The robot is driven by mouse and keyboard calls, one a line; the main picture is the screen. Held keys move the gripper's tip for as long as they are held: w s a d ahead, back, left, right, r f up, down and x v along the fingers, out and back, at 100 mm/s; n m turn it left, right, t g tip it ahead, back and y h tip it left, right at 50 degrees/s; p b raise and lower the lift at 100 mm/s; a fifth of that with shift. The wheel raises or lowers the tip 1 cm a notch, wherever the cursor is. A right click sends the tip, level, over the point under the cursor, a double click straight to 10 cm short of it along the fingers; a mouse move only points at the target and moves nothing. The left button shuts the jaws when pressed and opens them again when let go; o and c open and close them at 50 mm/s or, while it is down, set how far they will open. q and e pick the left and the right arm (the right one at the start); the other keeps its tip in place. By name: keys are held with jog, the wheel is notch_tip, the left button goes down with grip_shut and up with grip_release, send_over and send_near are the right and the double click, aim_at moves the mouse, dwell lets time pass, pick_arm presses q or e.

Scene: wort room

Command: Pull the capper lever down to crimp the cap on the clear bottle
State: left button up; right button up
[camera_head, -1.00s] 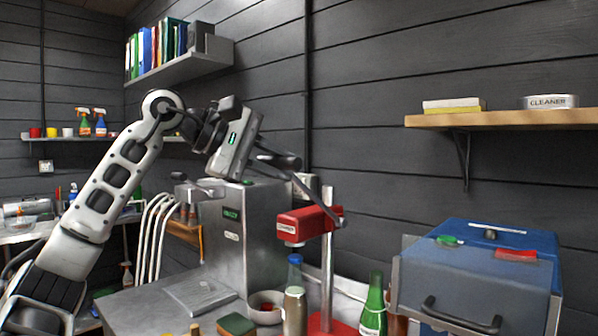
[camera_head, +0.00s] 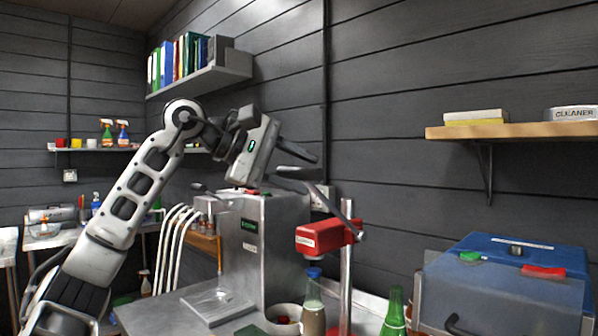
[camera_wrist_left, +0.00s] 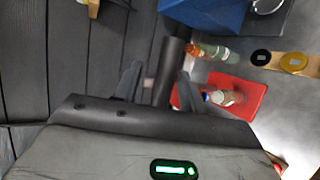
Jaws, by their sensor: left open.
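The red capper head (camera_head: 318,238) sits on a chrome column (camera_head: 346,275). Its thin lever (camera_head: 332,208) slopes up and left from the head toward my left gripper (camera_head: 304,163). My left gripper is open above the capper. In the left wrist view, a dark round bar (camera_wrist_left: 171,72), seemingly the lever's grip, lies between its fingers; contact cannot be told. The clear bottle (camera_head: 313,305) with a blue cap stands below the capper head. In the left wrist view, this bottle (camera_wrist_left: 228,98) shows over the red base (camera_wrist_left: 248,100). My right gripper is out of view.
A green bottle (camera_head: 394,315) stands right of the column. A blue-lidded box (camera_head: 510,262) is farther right. A steel cabinet (camera_head: 250,245) and a bowl (camera_head: 283,318) are to the left. A wooden shelf (camera_head: 520,131) hangs on the wall at right.

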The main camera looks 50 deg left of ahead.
pick_arm(q)
jog(key=b+v, duration=0.1)
jog(key=v, duration=1.4)
jog(key=shift+s+r, duration=0.2)
jog(key=shift+s, duration=0.1)
jog(key=shift+a, duration=0.15)
